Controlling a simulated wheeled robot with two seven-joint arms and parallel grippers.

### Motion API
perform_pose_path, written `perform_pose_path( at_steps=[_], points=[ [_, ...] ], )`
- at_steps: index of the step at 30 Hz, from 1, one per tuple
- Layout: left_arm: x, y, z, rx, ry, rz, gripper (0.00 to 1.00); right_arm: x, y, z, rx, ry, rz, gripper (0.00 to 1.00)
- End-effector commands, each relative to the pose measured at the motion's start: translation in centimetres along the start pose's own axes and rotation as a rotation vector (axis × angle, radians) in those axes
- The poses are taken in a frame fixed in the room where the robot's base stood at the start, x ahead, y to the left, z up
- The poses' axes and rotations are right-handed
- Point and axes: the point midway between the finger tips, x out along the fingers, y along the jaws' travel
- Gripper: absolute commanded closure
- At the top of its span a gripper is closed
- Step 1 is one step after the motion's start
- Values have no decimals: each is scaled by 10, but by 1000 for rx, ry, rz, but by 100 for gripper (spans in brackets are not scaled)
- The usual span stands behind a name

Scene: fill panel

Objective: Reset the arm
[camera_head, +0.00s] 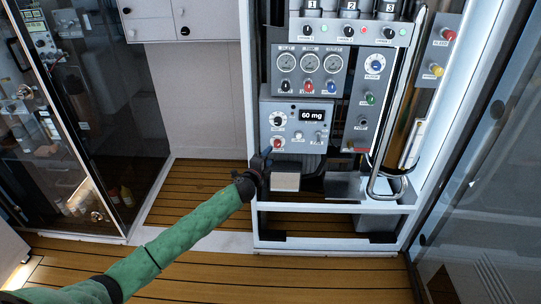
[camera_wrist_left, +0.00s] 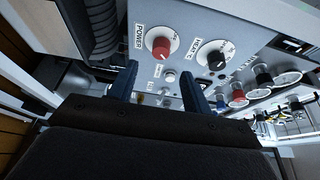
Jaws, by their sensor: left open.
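My left gripper (camera_head: 266,160) is at the end of the green-sleeved arm, at the lower left of the fill panel (camera_head: 268,107). In the left wrist view its two dark blue fingers (camera_wrist_left: 162,84) stand apart, open, with nothing held between them. They point toward the panel face. A red knob marked POWER (camera_wrist_left: 160,47) and a black knob (camera_wrist_left: 213,56) lie beyond the fingertips. In the head view the red knob (camera_head: 277,143) is just above the gripper. The display (camera_head: 312,115) reads 60 mg. My right gripper is not in view.
Three gauges (camera_head: 309,63) with coloured knobs are above the display. A chrome rail (camera_head: 374,165) stands right of the panel, inside a white cabinet frame (camera_head: 330,207). Glass doors flank both sides. The wooden floor (camera_head: 260,275) in front is clear apart from my arm.

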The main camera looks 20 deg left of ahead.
Motion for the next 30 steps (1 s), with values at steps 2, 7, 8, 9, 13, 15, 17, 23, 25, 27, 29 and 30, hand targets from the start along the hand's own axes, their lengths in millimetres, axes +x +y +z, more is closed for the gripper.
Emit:
perform_pose_path(
  at_steps=[2, 7, 8, 9, 13, 15, 17, 23, 25, 27, 29, 30],
  points=[
    [-2, 0, 0, 0, 0, 0, 51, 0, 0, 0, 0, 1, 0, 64],
    [-3, 0, 0, 0, 0, 0, 51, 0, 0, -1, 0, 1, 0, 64],
    [-3, 0, 0, 0, 0, 0, 51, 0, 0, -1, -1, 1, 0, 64],
    [-3, 0, 0, 0, 0, 0, 51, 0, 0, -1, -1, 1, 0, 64],
    [-3, 0, 0, 0, 0, 0, 51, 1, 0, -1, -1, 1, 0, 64],
    [-3, 0, 0, -2, 0, 0, 51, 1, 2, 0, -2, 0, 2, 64],
    [-3, 0, 0, -15, -2, 1, 51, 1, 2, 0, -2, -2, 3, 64],
    [-5, 12, 28, -105, -152, 55, 51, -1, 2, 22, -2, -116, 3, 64],
    [-10, 11, 36, -171, -229, 83, 51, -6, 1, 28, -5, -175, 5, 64],
    [-18, 5, 40, -246, -301, 108, 51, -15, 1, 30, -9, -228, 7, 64],
    [-25, -3, 43, -310, -357, 126, 51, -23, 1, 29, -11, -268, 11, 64],
    [-31, -9, 43, -353, -390, 137, 51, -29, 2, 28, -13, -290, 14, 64]
  ],
)
